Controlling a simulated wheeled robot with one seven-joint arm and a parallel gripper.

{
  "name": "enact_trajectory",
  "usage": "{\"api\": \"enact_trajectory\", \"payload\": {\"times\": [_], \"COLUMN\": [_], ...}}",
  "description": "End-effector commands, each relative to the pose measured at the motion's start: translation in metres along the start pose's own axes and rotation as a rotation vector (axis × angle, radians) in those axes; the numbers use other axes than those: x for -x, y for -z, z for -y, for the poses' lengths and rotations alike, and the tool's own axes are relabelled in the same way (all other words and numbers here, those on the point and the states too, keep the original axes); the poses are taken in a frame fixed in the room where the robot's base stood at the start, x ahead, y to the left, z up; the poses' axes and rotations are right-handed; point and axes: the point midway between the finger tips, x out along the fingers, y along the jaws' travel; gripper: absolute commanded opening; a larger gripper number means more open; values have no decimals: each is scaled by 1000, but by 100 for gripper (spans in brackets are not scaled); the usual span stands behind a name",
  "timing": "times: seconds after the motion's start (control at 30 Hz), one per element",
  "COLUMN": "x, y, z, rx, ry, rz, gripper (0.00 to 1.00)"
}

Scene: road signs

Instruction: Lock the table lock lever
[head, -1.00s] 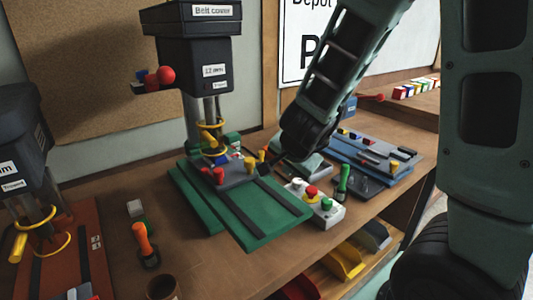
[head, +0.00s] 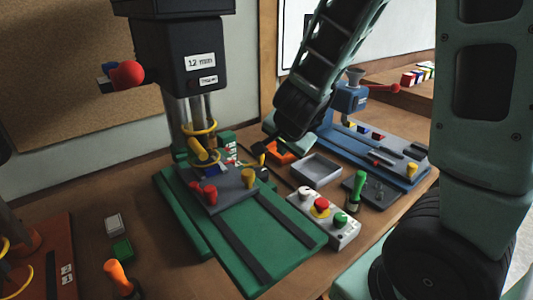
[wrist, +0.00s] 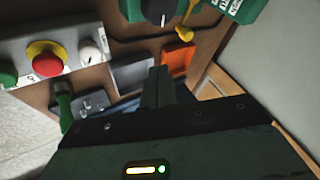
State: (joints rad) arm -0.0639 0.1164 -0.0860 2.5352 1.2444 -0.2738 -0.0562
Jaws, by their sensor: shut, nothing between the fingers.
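A drill press stands on a green base (head: 268,215) in the head view. Red (head: 210,192) and yellow (head: 249,177) handles sit at its dark grey table (head: 228,197). Another yellow lever (head: 263,160) shows at the right of the column; a yellow lever also shows at the top of the wrist view (wrist: 185,32). I cannot read which one is the table lock lever. My gripper (head: 261,149) is close to the right of the press. In the wrist view my gripper's fingers (wrist: 158,85) are together and empty, apart from the yellow lever.
A grey control box (head: 322,218) with red, white and green buttons stands right of the base. Orange (head: 289,150) and grey (head: 316,170) trays, a green-handled tool (head: 356,190) and a blue machine (head: 375,150) stand nearby. An orange-handled tool (head: 118,276) is at front left.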

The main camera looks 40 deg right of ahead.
Motion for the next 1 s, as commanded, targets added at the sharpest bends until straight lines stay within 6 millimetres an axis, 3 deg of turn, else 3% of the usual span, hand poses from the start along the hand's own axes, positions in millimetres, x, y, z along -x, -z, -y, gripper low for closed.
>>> {"api": "enact_trajectory", "payload": {"times": [0.17,0.33,0.8,1.0], "x": [-1,-16,-109,-114], "y": [0,-1,-2,0], "z": [0,-2,-3,26], "rx": [0,1,-2,1], "ry": [0,-1,-2,-1], "rz": [0,-1,0,1], "gripper": [0,0,0,0]}}
